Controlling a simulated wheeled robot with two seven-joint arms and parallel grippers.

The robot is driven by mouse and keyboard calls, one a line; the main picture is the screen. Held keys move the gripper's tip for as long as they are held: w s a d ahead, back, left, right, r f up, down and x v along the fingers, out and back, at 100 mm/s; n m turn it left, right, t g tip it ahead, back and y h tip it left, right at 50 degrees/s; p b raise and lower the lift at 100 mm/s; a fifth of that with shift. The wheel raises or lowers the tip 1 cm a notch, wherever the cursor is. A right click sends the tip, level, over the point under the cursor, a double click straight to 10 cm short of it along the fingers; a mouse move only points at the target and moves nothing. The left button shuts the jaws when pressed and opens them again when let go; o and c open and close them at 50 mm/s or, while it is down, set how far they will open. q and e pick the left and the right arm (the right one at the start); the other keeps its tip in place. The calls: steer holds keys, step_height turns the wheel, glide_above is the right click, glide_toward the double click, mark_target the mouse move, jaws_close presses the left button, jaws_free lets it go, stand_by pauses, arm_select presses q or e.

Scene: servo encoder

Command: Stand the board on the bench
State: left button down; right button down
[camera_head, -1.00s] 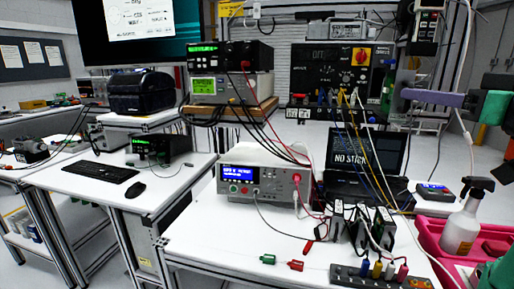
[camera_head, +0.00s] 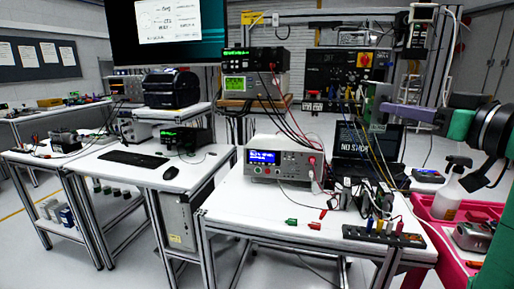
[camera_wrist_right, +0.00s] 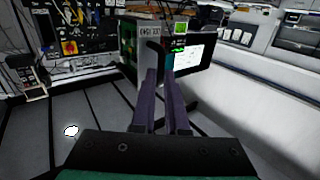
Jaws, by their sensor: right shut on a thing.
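My right gripper (camera_head: 384,107), with purple fingers, comes in from the right, raised above the back right of the front white bench (camera_head: 265,212). It is shut on a green board (camera_head: 374,101), which is held upright and seen nearly edge-on in the head view. In the right wrist view the gripper (camera_wrist_right: 162,74) has its fingers close together, with the green board (camera_wrist_right: 128,43) at their tips. The fingers hide part of the board. My left gripper is not in view.
The front bench carries a bench instrument (camera_head: 280,160), a laptop (camera_head: 365,141), a power strip (camera_head: 384,236) and loose cables. A pink tray (camera_head: 437,237) with a spray bottle (camera_head: 449,192) stands to its right. The bench's front left top is clear.

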steer(key=w+a+f+n+y+p, duration=0.15)
steer(key=a+f, duration=0.25)
steer(key=f, duration=0.4)
steer(key=w+a+f+g, duration=0.1)
steer(key=w+a+f, duration=0.15)
steer(key=f, duration=0.65)
steer(key=w+a+f+y, duration=0.1)
steer(key=a+f, duration=0.3)
steer(key=f, duration=0.4)
steer(key=s+d+f+m+t+h+p, duration=0.1)
steer(key=s+f+m+h, duration=0.5)
steer(key=s+f, duration=1.2)
step_height(320, 180, down, 3)
steer(key=d+t+h, duration=0.1)
steer(key=h, duration=0.2)
steer(key=shift+s+f+p, duration=0.15)
steer(key=shift+s+p, duration=0.05)
steer(key=shift+p, duration=0.1)
